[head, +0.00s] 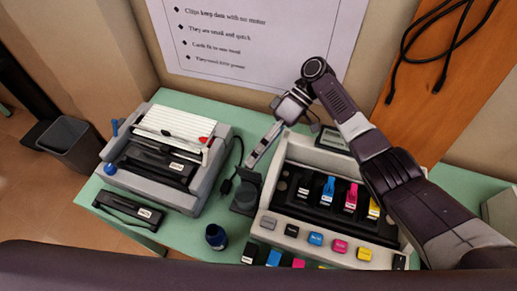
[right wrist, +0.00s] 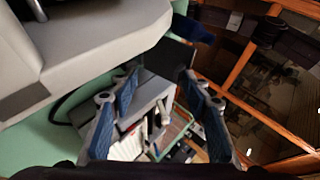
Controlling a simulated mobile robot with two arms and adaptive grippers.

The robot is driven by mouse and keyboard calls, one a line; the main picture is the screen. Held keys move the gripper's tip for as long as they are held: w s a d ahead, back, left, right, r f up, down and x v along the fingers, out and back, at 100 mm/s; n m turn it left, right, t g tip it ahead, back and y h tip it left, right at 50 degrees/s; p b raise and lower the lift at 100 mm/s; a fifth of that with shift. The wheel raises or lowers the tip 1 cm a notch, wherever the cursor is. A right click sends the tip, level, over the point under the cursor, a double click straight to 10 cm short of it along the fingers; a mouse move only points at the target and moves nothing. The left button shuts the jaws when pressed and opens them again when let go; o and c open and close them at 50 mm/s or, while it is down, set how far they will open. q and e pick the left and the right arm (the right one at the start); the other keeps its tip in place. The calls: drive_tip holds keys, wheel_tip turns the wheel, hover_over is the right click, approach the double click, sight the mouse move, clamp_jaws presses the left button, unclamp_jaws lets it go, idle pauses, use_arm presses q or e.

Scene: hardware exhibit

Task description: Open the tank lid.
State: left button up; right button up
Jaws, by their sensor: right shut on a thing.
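The ink-tank printer (head: 300,155) is a white unit at the right of the table with a row of coloured cartridges in its dark bay. A dark panel, which looks like the tank lid (head: 246,192), stands out at the printer's left end; it also shows in the right wrist view (right wrist: 172,54). My right gripper (head: 251,163) reaches down over the printer's left end, its fingertips at the panel's upper edge. In the right wrist view, its blue-padded fingers (right wrist: 162,78) stand apart with the panel at their tips. The exact contact is hard to see. My left gripper is not in view.
A grey bin (head: 70,142) stands on the floor at left.

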drive_tip(key=shift+d+f, duration=0.25)
drive_tip(key=shift+f, duration=0.35)
drive_tip(key=v, duration=1.2)
drive_tip(key=shift+a+r, duration=0.2)
drive_tip(key=shift+r, duration=0.35)
